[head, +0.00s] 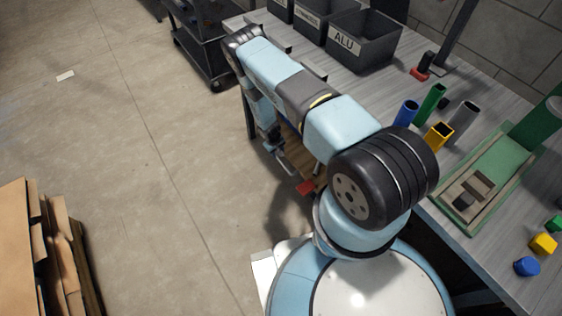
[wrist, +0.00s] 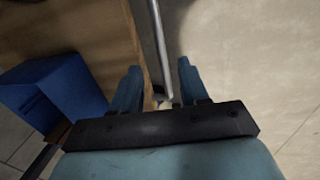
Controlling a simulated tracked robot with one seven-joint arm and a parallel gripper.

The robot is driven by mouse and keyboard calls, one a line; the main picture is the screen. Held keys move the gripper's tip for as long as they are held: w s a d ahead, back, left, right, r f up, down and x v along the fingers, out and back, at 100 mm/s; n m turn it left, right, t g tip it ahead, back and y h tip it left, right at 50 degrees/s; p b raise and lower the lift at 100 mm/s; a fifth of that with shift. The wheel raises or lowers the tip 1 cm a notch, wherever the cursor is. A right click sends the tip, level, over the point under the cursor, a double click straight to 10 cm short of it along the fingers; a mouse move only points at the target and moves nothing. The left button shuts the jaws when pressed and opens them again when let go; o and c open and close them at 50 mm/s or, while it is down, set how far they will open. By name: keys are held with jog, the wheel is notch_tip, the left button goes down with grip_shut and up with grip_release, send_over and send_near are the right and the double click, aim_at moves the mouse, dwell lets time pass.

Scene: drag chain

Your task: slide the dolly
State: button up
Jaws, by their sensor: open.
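The dolly appears to be the low wooden platform (head: 301,152) beside the workbench, mostly hidden behind my arm in the head view. In the wrist view its brown wooden deck (wrist: 95,35) fills the upper left, with a pale edge. A thin grey metal bar (wrist: 157,45) runs alongside that edge. My gripper (wrist: 158,82) is open, its two blue fingers apart. The bar's near end shows between the fingers, and I cannot tell whether either finger touches it. In the head view the fingertips are not clear.
A blue box (wrist: 58,92) is at the left in the wrist view. The workbench (head: 470,262) stands on the right, with bins and blocks. A black cart (head: 205,45) stands at the back. Flat cardboard (head: 22,240) stands at left. The floor (head: 120,130) between is clear.

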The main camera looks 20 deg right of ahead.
aim_at(282, 163)
jog(key=f, duration=0.3)
jog(key=d+f, duration=0.1)
jog(key=f, duration=0.3)
jog(key=d+f, duration=0.1)
jog(key=f, duration=0.2)
jog(key=shift+w+d+f, duration=0.1)
jog(key=shift+w+f, duration=0.2)
jog(key=shift+f, duration=0.1)
jog(key=shift+c, duration=0.2)
grip_shut()
